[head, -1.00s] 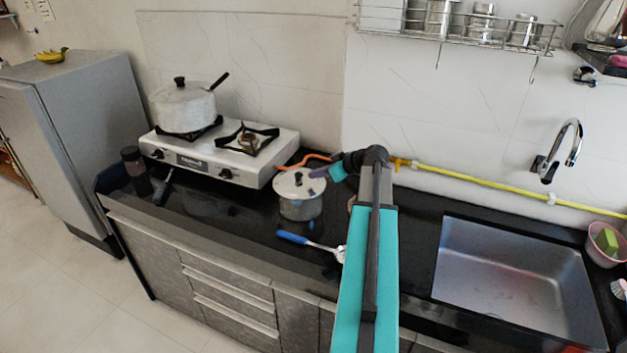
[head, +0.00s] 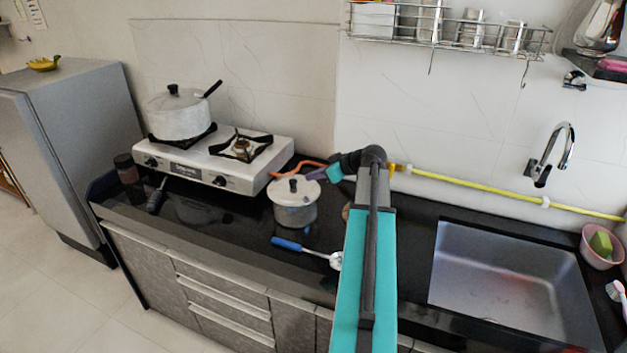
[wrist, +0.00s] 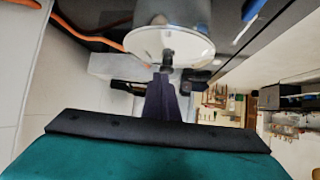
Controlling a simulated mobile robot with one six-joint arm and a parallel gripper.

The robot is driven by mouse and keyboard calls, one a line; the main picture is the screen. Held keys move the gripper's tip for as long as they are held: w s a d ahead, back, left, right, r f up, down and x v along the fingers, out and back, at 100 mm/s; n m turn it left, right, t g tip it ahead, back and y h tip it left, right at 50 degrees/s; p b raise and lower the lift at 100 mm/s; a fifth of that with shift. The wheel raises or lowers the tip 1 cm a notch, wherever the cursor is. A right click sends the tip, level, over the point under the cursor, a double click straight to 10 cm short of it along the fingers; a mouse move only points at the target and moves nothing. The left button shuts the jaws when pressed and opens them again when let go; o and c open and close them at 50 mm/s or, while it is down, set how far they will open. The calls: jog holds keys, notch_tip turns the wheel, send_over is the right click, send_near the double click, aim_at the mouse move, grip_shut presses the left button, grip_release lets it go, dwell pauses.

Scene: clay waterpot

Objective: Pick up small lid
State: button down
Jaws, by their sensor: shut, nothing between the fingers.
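The small lid (head: 295,191) is pale and round with a dark knob. It sits on the small metal pot (head: 296,216) on the black counter. In the wrist view the lid (wrist: 185,46) shows large at the top, with its knob towards me. My gripper (head: 308,177) is shut and empty, just right of the knob and above the lid's edge. In the wrist view its dark fingers (wrist: 163,82) point at the knob, close to it. I cannot tell whether they touch it. The far side of the knob is hidden.
A stove (head: 205,163) with a large lidded pot (head: 181,119) stands to the left. A blue-handled utensil (head: 299,246) lies in front of the small pot. An orange hose (head: 285,170) runs behind it. The sink (head: 505,275) is to the right.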

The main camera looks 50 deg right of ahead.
jog(key=shift+s+d+r, duration=0.2)
jog(key=shift+s, duration=0.05)
jog(key=s+d+b, duration=0.2)
jog(key=s+b, duration=0.1)
jog(key=s, duration=0.9)
jog(key=shift+w, duration=0.1)
